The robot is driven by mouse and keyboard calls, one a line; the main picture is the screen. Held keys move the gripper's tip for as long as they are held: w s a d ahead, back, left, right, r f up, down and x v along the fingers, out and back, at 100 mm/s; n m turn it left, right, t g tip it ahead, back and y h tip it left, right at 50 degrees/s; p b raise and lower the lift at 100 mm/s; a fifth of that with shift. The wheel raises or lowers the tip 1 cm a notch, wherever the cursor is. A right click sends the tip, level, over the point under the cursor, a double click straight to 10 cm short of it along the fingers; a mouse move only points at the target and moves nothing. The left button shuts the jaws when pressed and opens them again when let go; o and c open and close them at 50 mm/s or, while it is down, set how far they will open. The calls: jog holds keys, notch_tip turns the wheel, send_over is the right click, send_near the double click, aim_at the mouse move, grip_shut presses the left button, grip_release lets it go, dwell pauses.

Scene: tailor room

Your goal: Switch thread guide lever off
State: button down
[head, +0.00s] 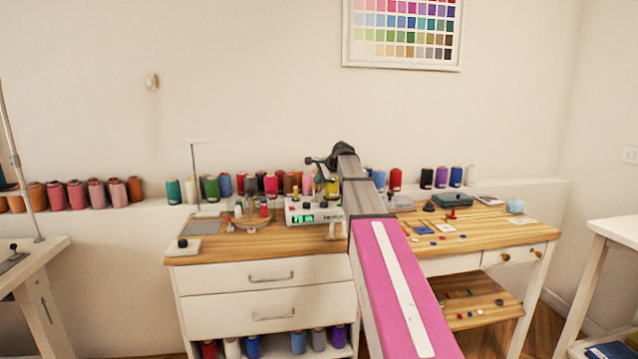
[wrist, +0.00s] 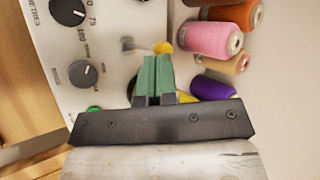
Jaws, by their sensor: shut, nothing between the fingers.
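The thread guide lever (wrist: 162,47) shows in the wrist view as a yellow ball on a short metal stem, pointing right from a mount on the white machine panel (wrist: 112,20). My gripper (wrist: 156,58) has green fingers held together, with nothing between them. The fingertips are right at the lower side of the yellow ball; I cannot tell whether they touch it. In the head view the white machine (head: 303,218) with a green display sits on the wooden table. My arm partly covers its right side, and my fingers cannot be made out there.
Dark knobs (wrist: 82,73) stand on the panel left of my fingers. Pink (wrist: 208,40) and purple (wrist: 213,86) thread spools lie close on the right. In the head view a row of spools (head: 395,180) lines the ledge behind the table (head: 240,244).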

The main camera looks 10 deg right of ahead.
jog(key=w+r+v, duration=0.1)
jog(key=v, duration=1.2)
jog(key=shift+w+d+r, duration=0.15)
jog(key=shift+w+d, duration=0.1)
jog(key=shift+w, duration=0.05)
